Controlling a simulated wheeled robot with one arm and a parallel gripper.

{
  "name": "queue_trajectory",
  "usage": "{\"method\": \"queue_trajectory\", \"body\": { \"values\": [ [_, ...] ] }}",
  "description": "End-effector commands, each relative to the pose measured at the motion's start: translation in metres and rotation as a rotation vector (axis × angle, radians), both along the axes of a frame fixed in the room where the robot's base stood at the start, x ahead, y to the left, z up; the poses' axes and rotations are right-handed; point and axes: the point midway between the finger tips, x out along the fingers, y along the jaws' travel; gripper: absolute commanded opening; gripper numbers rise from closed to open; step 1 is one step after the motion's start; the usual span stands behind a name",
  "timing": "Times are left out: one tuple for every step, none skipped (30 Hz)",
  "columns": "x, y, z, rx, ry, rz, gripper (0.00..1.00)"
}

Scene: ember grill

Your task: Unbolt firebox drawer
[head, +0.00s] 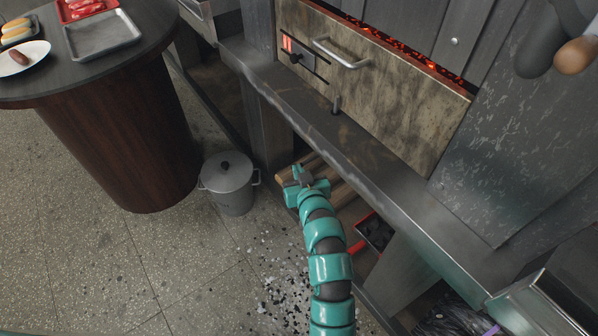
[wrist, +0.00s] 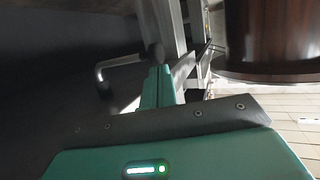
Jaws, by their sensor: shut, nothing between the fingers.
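The firebox drawer (head: 385,95) has a wide, stained metal front, with a bar handle (head: 340,54) near its top. A bolt plate with a red marking (head: 288,44) and a dark knob (head: 296,58) is at its left end. A small dark-tipped peg (head: 336,106) stands at the drawer's lower edge. My gripper (head: 294,172) is shut and empty, in front of and below the drawer in the head view. In the wrist view its closed teal fingers (wrist: 158,88) point toward a dark round knob (wrist: 155,52); I cannot tell if they touch. A bent metal bar (wrist: 117,72) shows left of them.
A steel ledge (head: 390,165) runs below the drawer, with logs (head: 345,192) under it. A lidded metal bin (head: 229,182) stands on the floor to the left. A round table (head: 120,65) holds trays and food. Glowing embers (head: 400,52) show above the drawer.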

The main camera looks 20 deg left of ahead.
Motion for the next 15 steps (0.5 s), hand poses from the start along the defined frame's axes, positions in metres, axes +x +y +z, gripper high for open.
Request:
{"method": "queue_trajectory", "body": {
  "values": [
    [0.0,0.0,0.0,0.0,0.0,0.0,0.0],
    [0.0,0.0,0.0,0.0,0.0,0.0,0.0],
    [0.0,0.0,-0.002,-0.001,0.001,0.0,0.0],
    [0.0,0.0,-0.003,-0.001,0.0,0.0,0.0],
    [0.0,0.0,-0.005,-0.002,0.001,0.0,0.0],
    [0.0,0.0,-0.009,-0.002,0.002,0.0,0.0],
    [0.0,0.0,-0.013,-0.003,0.002,0.001,0.0],
    [0.0,0.0,-0.017,-0.003,0.001,0.0,0.0],
    [0.0,0.0,-0.025,-0.005,0.004,0.001,0.0],
    [0.0,0.0,-0.031,-0.005,0.006,0.0,0.0],
    [-0.001,0.0,-0.037,-0.005,0.007,0.001,0.0],
    [0.0,0.0,-0.044,-0.003,0.005,0.0,0.0],
    [0.0,0.0,-0.048,-0.003,0.003,0.0,0.0],
    [0.0,0.0,-0.054,-0.004,0.003,0.001,0.0],
    [-0.001,0.0,-0.061,-0.006,0.006,0.002,0.0]
  ]
}}
